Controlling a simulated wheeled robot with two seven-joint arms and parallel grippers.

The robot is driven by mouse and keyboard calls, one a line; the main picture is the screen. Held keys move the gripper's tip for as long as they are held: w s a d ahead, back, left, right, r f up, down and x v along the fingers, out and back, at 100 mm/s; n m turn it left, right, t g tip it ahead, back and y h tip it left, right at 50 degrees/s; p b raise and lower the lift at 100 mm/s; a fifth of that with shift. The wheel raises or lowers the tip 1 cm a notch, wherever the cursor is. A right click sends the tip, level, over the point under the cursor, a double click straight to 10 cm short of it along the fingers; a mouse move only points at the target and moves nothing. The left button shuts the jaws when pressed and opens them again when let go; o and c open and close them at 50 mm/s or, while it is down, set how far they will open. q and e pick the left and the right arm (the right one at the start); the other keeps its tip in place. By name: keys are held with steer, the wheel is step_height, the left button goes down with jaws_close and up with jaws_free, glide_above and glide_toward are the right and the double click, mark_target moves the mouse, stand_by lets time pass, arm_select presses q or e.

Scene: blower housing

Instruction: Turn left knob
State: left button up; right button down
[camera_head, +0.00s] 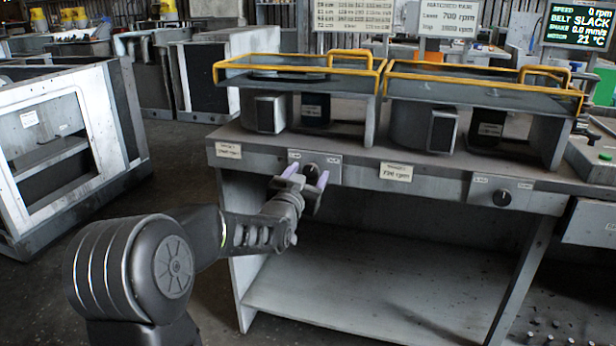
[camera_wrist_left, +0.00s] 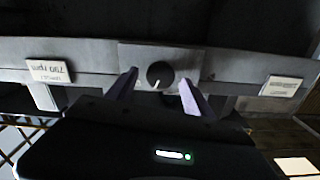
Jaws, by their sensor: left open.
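The left knob (camera_head: 309,171) is a dark round knob on a light plate on the front of the bench, partly hidden behind my gripper in the head view. In the left wrist view the knob (camera_wrist_left: 160,75) shows whole, with a pale pointer line. My left gripper (camera_head: 305,178) is open in front of the plate. In the left wrist view its two pale purple fingertips (camera_wrist_left: 159,90) stand on either side of the knob with gaps. I cannot tell how far their tips are from the plate. A second dark knob (camera_head: 502,197) is on the right plate.
The bench front (camera_head: 450,184) carries labels, one reading 790 rpm (camera_head: 396,172). Yellow-railed housings (camera_head: 300,75) stand on top. The lower shelf (camera_head: 330,300) is bare. A grey machine frame (camera_head: 60,150) stands at left.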

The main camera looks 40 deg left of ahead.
arm_select(q)
steer(key=shift+c, duration=0.6)
jaws_close()
steer(key=shift+m, duration=1.3)
steer(key=m, duration=0.3)
steer(key=shift+d+m, duration=0.1)
steer(key=shift+m, duration=0.2)
steer(key=m, duration=0.5)
steer(key=shift+f+m, duration=0.15)
steer(key=shift+m, duration=0.15)
